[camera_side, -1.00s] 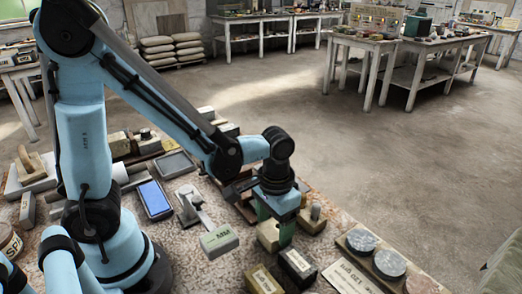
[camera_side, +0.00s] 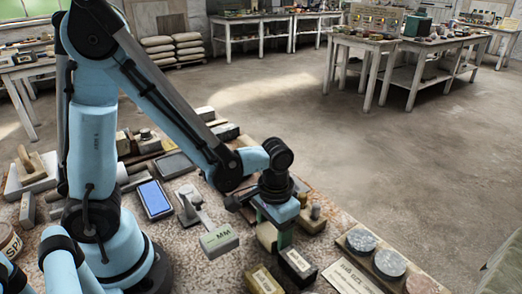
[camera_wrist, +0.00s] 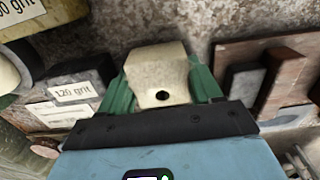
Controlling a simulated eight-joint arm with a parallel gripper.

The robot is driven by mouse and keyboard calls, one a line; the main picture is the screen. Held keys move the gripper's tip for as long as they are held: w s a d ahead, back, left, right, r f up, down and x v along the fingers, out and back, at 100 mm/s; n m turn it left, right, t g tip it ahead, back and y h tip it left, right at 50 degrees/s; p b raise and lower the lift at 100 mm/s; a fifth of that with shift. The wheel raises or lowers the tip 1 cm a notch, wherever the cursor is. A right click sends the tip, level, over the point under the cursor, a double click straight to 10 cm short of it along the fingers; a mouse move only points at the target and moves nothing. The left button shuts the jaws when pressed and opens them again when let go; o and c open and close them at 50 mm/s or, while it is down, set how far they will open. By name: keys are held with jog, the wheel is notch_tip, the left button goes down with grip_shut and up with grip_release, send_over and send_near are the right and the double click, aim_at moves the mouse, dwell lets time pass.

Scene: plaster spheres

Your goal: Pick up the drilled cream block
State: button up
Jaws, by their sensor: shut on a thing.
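The drilled cream block (camera_wrist: 157,70) sits between the two green fingers of my gripper (camera_wrist: 160,90) in the wrist view. A dark round hole shows in its near face. The fingers are shut on its left and right sides. In the side view the block (camera_side: 266,236) is low at the worktop, partly hidden by a finger of my gripper (camera_side: 274,231). I cannot tell whether it is clear of the surface.
Dark blocks with cream labels (camera_side: 297,264) stand close in front. A block marked MM (camera_side: 219,240) lies to the left. Stone discs (camera_side: 362,240) lie on a board to the right. In the wrist view a block labelled 120 grit (camera_wrist: 75,88) is close by the left finger.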

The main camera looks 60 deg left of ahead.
jog(key=shift+r, duration=0.7)
notch_tip(320, 180, up, 3)
jog(key=shift+s+d, duration=0.1)
jog(key=s+d+r, duration=0.7)
jog(key=d, duration=0.1)
jog(key=n, duration=1)
send_near(273, 229)
jog(key=w+a+r, duration=0.1)
jog(key=w+a, duration=0.1)
jog(key=a, duration=0.2)
jog(key=w+a+n, duration=0.2)
jog(key=a+n, duration=0.6)
jog(key=a, duration=0.5)
jog(key=shift+f, duration=0.15)
jog(key=shift+a+f, duration=0.1)
jog(key=shift+f, duration=2.7)
jog(key=shift+f, duration=2.2)
